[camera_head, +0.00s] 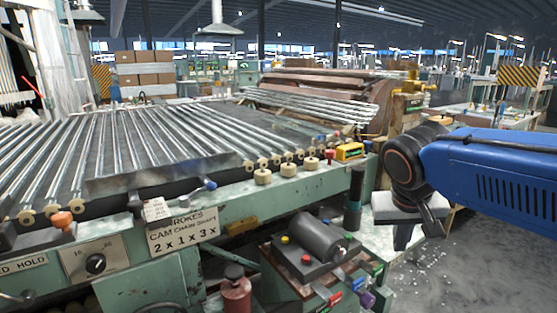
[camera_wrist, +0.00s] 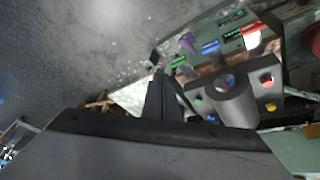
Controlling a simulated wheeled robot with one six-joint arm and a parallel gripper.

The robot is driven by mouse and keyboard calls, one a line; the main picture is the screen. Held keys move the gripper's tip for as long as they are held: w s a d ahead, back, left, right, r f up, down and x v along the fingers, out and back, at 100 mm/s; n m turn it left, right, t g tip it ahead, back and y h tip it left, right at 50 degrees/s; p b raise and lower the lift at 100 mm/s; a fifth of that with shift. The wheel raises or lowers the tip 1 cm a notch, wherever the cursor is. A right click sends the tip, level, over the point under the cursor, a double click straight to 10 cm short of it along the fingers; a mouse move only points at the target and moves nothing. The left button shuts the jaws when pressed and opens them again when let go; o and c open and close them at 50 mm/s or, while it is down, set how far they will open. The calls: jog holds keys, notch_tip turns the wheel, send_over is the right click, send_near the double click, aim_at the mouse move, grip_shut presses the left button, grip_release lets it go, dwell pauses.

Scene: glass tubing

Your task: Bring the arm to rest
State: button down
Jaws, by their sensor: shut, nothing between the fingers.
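My blue arm (camera_head: 490,175) reaches in from the right edge in the head view. Its dark wrist joint bends downward. My gripper (camera_head: 403,240) hangs below it with its fingers pointing down, to the right of the machine and apart from the small control box. In the wrist view my gripper (camera_wrist: 160,85) shows its dark fingers close together, with nothing held between them. The grey gripper body fills the bottom of that view.
The glass tubing machine (camera_head: 230,205) with rows of tubes fills the left and middle. A control box (camera_head: 310,255) with a dark cylinder and coloured buttons stands in front; it also shows in the wrist view (camera_wrist: 235,100). Open floor lies at lower right.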

jog(key=s+d+f+n+y, duration=0.2)
jog(key=s+f, duration=0.8)
jog(key=s, duration=0.2)
jog(key=shift+s+t, duration=0.3)
jog(key=shift+s, duration=0.1)
